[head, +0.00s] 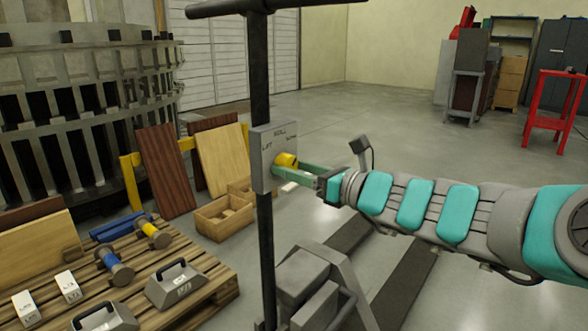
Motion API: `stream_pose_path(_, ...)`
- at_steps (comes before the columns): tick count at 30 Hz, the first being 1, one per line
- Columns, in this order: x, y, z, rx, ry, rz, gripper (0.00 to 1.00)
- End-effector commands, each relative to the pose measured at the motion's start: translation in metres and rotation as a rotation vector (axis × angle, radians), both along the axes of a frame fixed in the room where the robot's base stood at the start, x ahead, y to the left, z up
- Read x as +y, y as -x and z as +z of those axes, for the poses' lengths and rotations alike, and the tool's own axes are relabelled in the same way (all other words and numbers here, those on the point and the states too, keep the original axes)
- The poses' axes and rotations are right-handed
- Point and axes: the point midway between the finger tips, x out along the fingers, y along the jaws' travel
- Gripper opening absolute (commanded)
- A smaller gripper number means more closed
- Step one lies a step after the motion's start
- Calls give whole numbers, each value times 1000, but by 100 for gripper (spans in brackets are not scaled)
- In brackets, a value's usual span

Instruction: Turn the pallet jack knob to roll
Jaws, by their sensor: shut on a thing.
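The pallet jack's knob (286,160) is yellow and sits on a grey label plate (261,168) fixed to the jack's dark upright post (262,90). The plate reads ROLL at the top and LIFT at the left; another label at the right is too small to read surely. My gripper (288,169) comes in from the right with green fingers and is shut on the knob. The fingers hide part of the knob, so I cannot tell which label it points to. A T-shaped handle (215,9) tops the post.
A wooden pallet (205,290) at the lower left carries dumbbell-like tools, grey weights and white blocks. An open wooden box (222,220) and leaning boards (165,170) stand behind it. A red stand (552,105) is far right. The floor behind my arm is clear.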

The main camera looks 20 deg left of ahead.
Motion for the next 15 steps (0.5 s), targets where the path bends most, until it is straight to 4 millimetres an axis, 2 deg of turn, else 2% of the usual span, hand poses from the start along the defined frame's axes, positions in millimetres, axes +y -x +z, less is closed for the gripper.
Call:
stream_pose_path(8, 1, 1, -1, -53, 20, 3, 1)
stream_pose_path(15, 1, 1, -3, -196, 80, 2, 1)
